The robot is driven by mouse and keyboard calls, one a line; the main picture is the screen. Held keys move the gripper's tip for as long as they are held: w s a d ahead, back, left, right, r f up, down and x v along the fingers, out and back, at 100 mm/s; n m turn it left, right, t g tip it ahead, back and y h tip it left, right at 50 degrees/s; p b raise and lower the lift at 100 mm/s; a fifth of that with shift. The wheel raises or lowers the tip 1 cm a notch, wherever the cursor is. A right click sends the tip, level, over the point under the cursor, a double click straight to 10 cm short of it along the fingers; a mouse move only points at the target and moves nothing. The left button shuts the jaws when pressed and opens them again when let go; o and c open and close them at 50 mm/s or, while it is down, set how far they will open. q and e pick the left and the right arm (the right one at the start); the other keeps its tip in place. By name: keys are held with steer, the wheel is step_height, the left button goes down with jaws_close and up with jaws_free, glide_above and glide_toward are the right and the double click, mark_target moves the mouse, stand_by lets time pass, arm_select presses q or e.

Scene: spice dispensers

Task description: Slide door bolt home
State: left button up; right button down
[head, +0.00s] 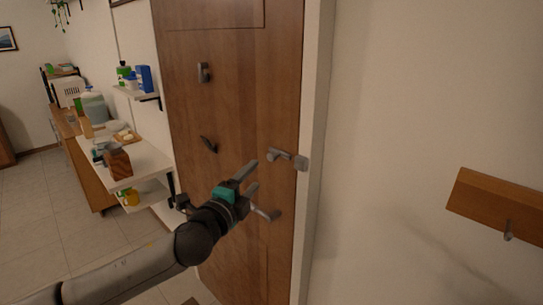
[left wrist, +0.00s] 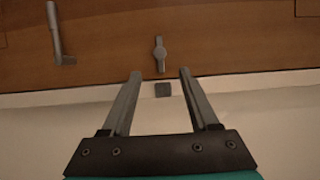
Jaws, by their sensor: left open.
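The grey metal bolt (head: 281,155) is mounted on the brown wooden door (head: 235,110) near its right edge. A small grey keeper block (head: 302,163) sits on the pale door frame beside it. In the left wrist view the bolt (left wrist: 159,54) lies just beyond my fingertips, and a gap shows between it and the keeper (left wrist: 163,90). My left gripper (head: 254,178) is open and empty, in front of the door, left of and below the bolt. In the left wrist view its two fingers (left wrist: 160,74) point toward the door, one either side of the bolt's line. My right gripper is not in view.
A lever door handle (head: 266,213) is below the bolt, close to my left gripper. Other metal fittings (head: 203,72) are on the door. A wooden hook board (head: 500,205) is on the right wall. Shelves with jars and boxes (head: 140,160) stand left of the door.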

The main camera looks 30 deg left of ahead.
mark_target(270, 159)
arm_select(q)
steer(key=w, duration=0.8)
steer(key=w+p, duration=0.1)
steer(key=w, duration=0.3)
steer(key=shift+a, duration=0.35)
jaws_close()
stand_by(1.1)
